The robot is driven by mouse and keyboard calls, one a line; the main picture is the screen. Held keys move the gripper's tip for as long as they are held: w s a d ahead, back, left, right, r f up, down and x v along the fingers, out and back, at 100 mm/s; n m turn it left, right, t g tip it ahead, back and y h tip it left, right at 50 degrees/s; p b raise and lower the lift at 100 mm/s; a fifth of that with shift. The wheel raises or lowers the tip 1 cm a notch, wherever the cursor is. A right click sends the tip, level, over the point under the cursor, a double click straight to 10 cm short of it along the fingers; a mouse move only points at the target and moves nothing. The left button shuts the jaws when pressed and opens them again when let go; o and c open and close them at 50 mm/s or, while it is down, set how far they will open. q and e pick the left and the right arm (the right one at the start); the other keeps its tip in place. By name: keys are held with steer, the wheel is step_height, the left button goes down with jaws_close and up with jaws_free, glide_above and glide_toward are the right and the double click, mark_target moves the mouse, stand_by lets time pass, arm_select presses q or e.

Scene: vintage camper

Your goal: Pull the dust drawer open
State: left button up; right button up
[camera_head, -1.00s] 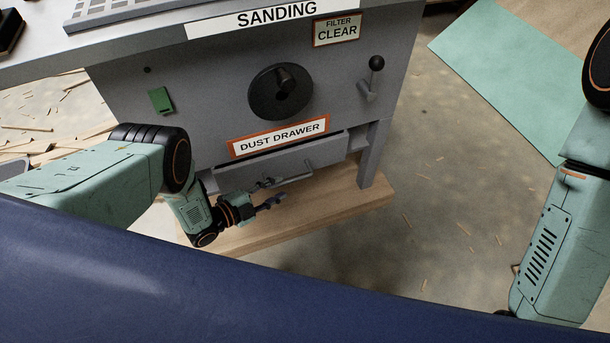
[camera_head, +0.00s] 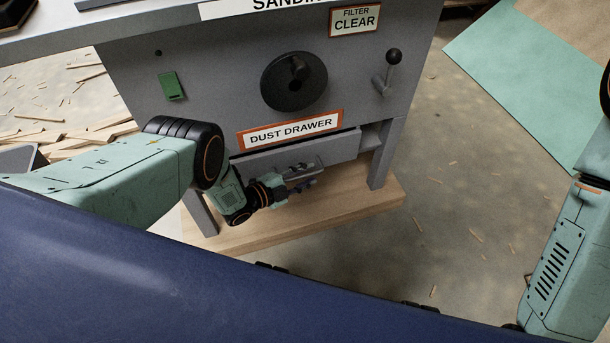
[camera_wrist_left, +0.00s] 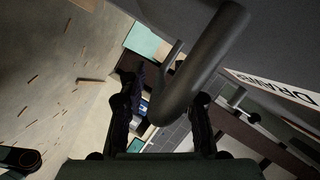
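The dust drawer (camera_head: 345,148) is a grey front low on the grey sanding machine, under an orange-edged DUST DRAWER label (camera_head: 290,130). A dark line runs along its top edge, and it looks pushed in. Its grey bar handle (camera_head: 318,166) is partly covered by my left gripper (camera_head: 303,175). In the left wrist view the thick curved handle (camera_wrist_left: 205,65) lies between the fingers of my left gripper (camera_wrist_left: 163,95). The fingers stand apart on either side of the bar, and I see no clear grip on it. My right arm shows at the right edge, but its gripper is out of view.
The machine carries a black handwheel (camera_head: 294,81), a black-knobbed lever (camera_head: 391,66) and a green switch (camera_head: 172,86). It stands on a wooden base (camera_head: 340,213). Wood scraps (camera_head: 60,95) lie at the left. The floor right of the machine is mostly clear.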

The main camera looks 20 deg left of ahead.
arm_select(q)
jaws_close()
stand_by(0.5)
steer(key=shift+s, duration=0.1)
steer(key=s+d+p, duration=0.6)
steer(key=s+d, duration=0.4)
steer(key=s, duration=0.5)
steer(key=shift+s+d, duration=0.3)
steer(key=shift+s, duration=0.05)
steer(key=shift+o, duration=0.5)
jaws_free()
